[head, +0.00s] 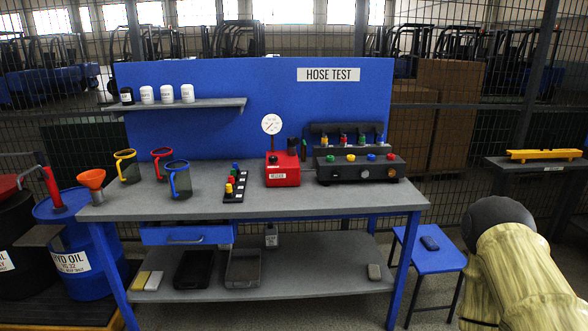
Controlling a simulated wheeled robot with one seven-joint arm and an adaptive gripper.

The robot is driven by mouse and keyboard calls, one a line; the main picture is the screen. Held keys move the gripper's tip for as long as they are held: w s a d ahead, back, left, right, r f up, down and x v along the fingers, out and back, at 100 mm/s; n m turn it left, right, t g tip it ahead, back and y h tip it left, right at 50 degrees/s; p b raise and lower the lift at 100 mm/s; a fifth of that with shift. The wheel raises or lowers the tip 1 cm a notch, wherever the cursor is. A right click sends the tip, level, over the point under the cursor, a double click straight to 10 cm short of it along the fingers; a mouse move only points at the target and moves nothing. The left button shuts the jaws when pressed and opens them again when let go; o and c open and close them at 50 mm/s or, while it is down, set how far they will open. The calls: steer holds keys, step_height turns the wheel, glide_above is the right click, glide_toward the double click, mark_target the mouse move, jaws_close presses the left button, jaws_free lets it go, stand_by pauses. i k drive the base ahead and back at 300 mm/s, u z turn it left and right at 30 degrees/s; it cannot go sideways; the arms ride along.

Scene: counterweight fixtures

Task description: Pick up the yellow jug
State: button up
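The yellow jug (131,173) stands upright at the back left of the grey workbench (330,196). It has a dark see-through body with a yellow rim and a yellow handle on its left side. A red-rimmed jug (164,167) stands just to its right. A blue-rimmed jug (181,184) stands nearer the front, to the right of the yellow one. My gripper is not in view. Nothing is seen touching the yellow jug.
A grey shelf (190,104) with small bottles hangs above the jugs. A black fitting rack (234,186) and a red gauge unit (283,174) stand to the right. The bench's front strip is clear.

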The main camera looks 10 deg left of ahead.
mark_target(130, 174)
steer(key=u, duration=0.8)
steer(key=i, duration=1.1)
steer(key=u, duration=1)
